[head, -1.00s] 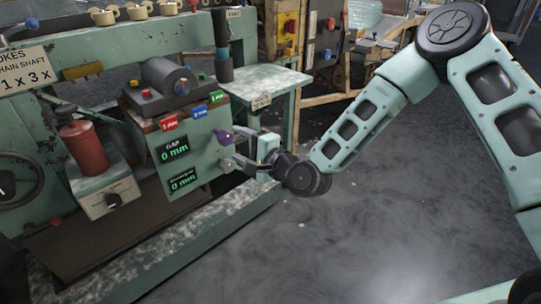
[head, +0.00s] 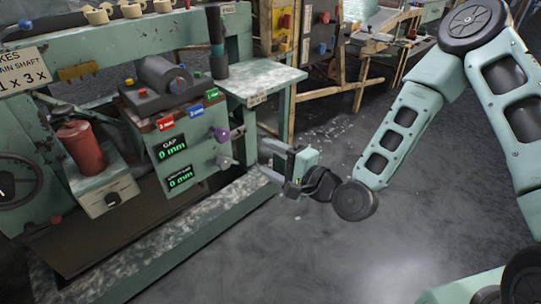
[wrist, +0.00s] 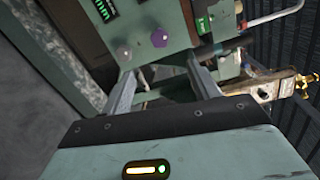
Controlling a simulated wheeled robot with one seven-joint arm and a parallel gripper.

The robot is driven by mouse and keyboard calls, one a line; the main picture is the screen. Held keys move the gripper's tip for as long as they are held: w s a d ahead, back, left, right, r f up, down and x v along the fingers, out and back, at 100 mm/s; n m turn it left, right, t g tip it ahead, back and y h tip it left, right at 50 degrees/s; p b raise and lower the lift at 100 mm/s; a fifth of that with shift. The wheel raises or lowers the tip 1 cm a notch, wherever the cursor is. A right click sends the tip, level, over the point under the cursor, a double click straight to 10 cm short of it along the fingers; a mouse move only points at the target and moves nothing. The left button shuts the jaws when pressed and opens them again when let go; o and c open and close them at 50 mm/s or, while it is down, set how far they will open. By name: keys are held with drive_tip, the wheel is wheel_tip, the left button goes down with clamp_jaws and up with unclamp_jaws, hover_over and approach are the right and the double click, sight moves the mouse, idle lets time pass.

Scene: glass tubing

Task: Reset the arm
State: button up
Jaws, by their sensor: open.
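My gripper (head: 266,160) is in front of the right end of the green machine, with its two fingers spread and nothing between them. In the wrist view my gripper (wrist: 160,82) also shows open and empty, its fingers pointing towards the machine's panel. The purple knob (head: 221,135) and the grey knob (head: 224,162) on the panel's side are a short way left of the fingertips, apart from them. The purple knob (wrist: 159,38) and the pale knob (wrist: 124,54) show beyond the fingers in the wrist view.
The control panel (head: 186,155) has two green readouts, both 0 mm. A small side table (head: 262,82) stands behind my gripper. A red cylinder (head: 82,146) is on the machine at left. Open grey floor (head: 290,250) lies in front and to the right.

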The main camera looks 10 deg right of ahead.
drive_tip(key=s+a+f+n+g+h, duration=0.25)
drive_tip(key=s+n+g, duration=0.55)
drive_tip(key=n, duration=0.4)
drive_tip(key=s+d+r+n+g+h, duration=0.2)
drive_tip(key=s+d+r+n+h, duration=0.15)
drive_tip(key=s, duration=0.25)
drive_tip(key=s+d+r+n+g+h+p, duration=0.1)
drive_tip(key=s+d+r+n+g+h, duration=0.1)
drive_tip(key=s+r, duration=0.3)
drive_tip(key=s+d+r+n+g+h, duration=0.1)
drive_tip(key=s+d+r+n+h, duration=0.15)
drive_tip(key=s, duration=0.45)
wheel_tip(320, 180, up, 29)
drive_tip(key=p, duration=2.8)
drive_tip(key=shift+w+a, duration=0.2)
drive_tip(key=shift+a, duration=0.1)
